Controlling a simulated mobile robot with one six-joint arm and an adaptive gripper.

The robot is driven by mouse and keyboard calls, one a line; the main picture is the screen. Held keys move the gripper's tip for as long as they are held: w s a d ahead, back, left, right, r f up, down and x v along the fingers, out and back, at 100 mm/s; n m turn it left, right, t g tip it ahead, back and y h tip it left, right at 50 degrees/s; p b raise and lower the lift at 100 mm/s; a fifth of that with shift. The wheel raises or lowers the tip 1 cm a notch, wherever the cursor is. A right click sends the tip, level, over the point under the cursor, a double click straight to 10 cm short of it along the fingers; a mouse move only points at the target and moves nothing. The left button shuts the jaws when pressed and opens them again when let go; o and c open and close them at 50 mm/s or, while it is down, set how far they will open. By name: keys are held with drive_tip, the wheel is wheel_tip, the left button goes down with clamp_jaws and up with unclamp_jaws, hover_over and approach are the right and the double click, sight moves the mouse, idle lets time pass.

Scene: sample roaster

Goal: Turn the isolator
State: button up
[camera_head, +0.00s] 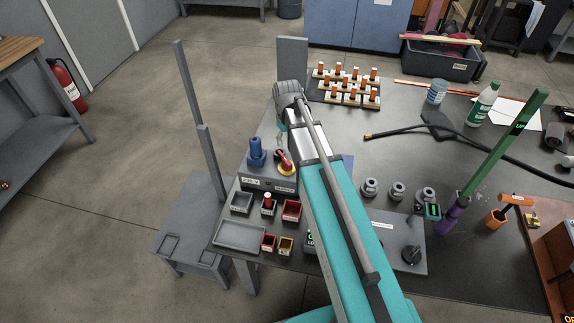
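The red handle looks tilted, pointing up and to the left. My arm crosses the middle of the view and its far end bends down just above the isolator. Only a small grey piece of my gripper (281,137) shows there, close above the red handle. I cannot tell whether it touches the handle or how its fingers stand.
Small bins and a grey tray (240,236) lie in front of the box. A rack of orange-topped pieces (349,85) stands behind. Right of my arm are a panel with knobs (411,255), a green post (507,140), a black hose and a bottle (483,104).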

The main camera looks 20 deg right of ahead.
sight(287, 161)
drive_tip(key=shift+f+b, duration=5.65)
drive_tip(key=shift+f, duration=0.3)
clamp_jaws()
